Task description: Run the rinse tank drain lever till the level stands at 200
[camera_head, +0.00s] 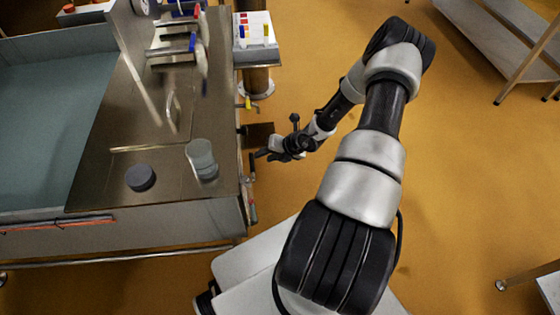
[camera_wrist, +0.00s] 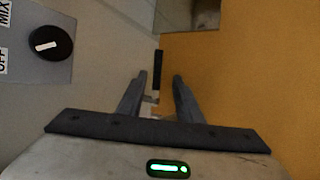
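My gripper (camera_head: 256,156) is beside the right side of the steel counter in the head view. In the wrist view its two fingers are apart, and the gripper (camera_wrist: 159,80) is open and empty. A thin dark bar (camera_wrist: 157,68), which looks like a lever handle, stands in line with the gap between the fingertips, without visible contact. I cannot tell for sure that it is the drain lever. In the head view this spot is small and partly hidden by the gripper. A basin (camera_head: 55,125) of teal liquid lies at the left. I see no readable level mark.
A black knob (camera_wrist: 47,43) with OFF and MIX labels is on a grey panel left of the fingers. A yellow-handled valve (camera_head: 247,103) is on the counter's right side. A dark puck (camera_head: 140,177) and a clear cup (camera_head: 202,158) stand on the counter.

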